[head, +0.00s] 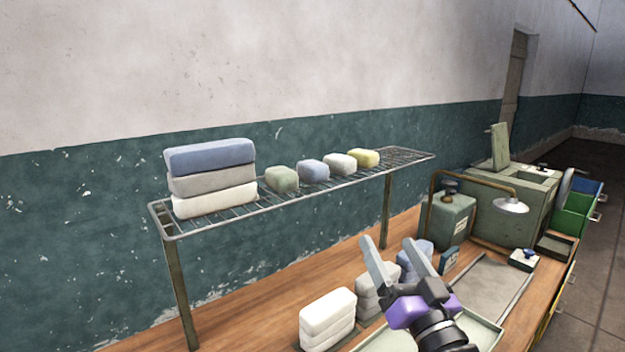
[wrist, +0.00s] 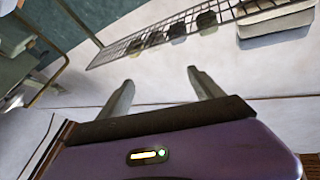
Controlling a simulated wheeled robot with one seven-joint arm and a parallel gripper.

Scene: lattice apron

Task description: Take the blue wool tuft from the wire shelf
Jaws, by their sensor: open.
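The blue wool tuft (head: 313,171) sits on the wire shelf (head: 270,212) in the head view, between a green tuft (head: 282,179) and a white tuft (head: 341,164). In the wrist view the tufts show dark and small near the top; the blue one seems to be the middle lump (wrist: 178,31). My gripper (head: 390,246) is open and empty, its two grey fingers spread. In the head view it appears lower than the shelf and to the right of the tuft, above the bench. It also shows in the wrist view (wrist: 160,78), well apart from the tufts.
A yellow tuft (head: 363,158) lies right of the white one. A stack of folded blue, grey and white blocks (head: 210,182) fills the shelf's left end. White blocks (head: 327,318) stand on the wooden bench (head: 262,312).

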